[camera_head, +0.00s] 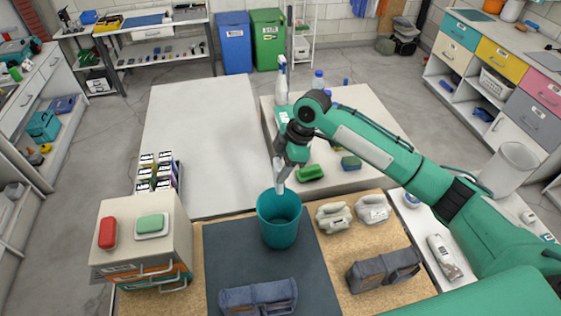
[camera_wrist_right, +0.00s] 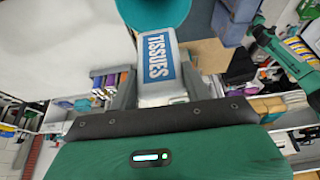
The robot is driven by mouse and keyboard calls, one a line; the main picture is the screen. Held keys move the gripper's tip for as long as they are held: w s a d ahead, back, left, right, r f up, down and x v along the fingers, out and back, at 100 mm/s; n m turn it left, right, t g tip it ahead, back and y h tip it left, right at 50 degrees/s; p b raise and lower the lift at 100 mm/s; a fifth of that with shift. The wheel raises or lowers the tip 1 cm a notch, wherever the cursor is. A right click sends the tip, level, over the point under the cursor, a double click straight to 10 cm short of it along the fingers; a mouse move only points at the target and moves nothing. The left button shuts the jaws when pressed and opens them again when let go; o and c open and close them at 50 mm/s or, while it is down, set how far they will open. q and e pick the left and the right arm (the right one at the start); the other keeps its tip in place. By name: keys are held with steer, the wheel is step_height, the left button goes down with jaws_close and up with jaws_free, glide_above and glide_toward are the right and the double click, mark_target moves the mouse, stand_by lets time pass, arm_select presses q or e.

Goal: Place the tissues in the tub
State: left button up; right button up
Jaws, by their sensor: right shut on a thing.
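The teal tub (camera_head: 278,232) stands upright on the dark mat in the head view. Part of it also shows at the top of the right wrist view (camera_wrist_right: 152,12). My right gripper (camera_head: 281,180) is above the tub's far rim, pointing down. In the right wrist view it is shut on a grey pack of tissues (camera_wrist_right: 158,62) with a blue "TISSUES" label. The pack's far end is close to the tub; I cannot tell whether they touch. My left gripper is not in view.
The dark mat (camera_head: 228,265) lies on the worktop, with a blue-grey pouch (camera_head: 258,297) at its front. Pale handled items (camera_head: 334,217) stand right of the tub. The white table behind is mostly clear.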

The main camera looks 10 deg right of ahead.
mark_target(281, 191)
steer(key=shift+f+b, duration=5.05)
steer(key=shift+f, duration=0.5)
steer(key=o, duration=1)
step_height(281, 191, up, 7)
steer(key=p, duration=0.7)
steer(key=shift+r, duration=0.2)
steer(key=shift+f, duration=0.1)
